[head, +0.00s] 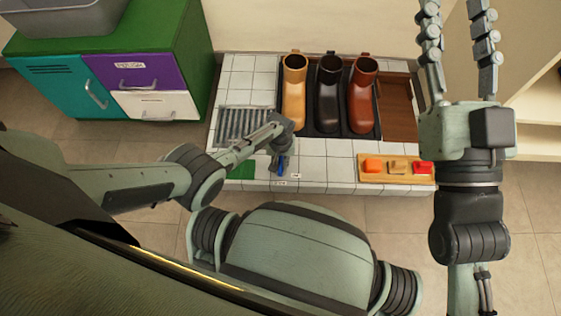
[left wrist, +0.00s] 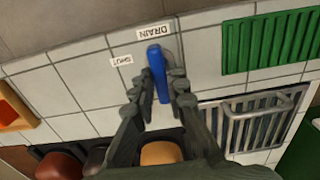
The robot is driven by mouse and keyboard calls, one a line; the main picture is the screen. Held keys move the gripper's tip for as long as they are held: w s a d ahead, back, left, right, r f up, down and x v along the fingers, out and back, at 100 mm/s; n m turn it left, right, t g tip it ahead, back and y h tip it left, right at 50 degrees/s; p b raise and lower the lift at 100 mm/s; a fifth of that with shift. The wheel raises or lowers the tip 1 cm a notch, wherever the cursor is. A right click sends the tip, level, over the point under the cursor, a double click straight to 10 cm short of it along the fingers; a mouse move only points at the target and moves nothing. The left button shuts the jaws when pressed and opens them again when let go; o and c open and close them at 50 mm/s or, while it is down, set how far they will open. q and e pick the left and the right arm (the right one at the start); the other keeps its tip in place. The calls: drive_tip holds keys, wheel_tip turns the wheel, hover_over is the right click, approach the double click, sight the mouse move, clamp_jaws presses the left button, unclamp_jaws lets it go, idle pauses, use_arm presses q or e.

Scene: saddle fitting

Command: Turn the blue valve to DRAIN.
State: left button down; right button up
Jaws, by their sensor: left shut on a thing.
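The blue valve (left wrist: 158,72) is a bar-shaped handle on the white tiled counter; in the head view it shows as a small blue piece (head: 281,164) near the counter's front edge. My left gripper (left wrist: 163,80) is shut on this handle, one finger on each side. In the left wrist view one end of the handle lies close to the DRAIN label (left wrist: 155,32). The SHUT label (left wrist: 121,61) is off to the left, apart from the handle. The handle's pivot is not clear. My right gripper (head: 456,12) is raised at the right, open and empty.
Yellow, black and brown boots (head: 294,90) stand in a dark tray behind. A metal rack (head: 243,124) and green mat (head: 243,170) lie left of the valve. A wooden tray (head: 396,178) with small coloured blocks lies right. A cabinet (head: 150,75) stands left.

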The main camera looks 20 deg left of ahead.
sight(281, 164)
idle(0.4)
use_arm(q)
drive_tip(key=c, duration=1.5)
unclamp_jaws()
drive_tip(key=shift+c, duration=0.2)
drive_tip(key=shift+r, duration=0.1)
wheel_tip(281, 164, up, 12)
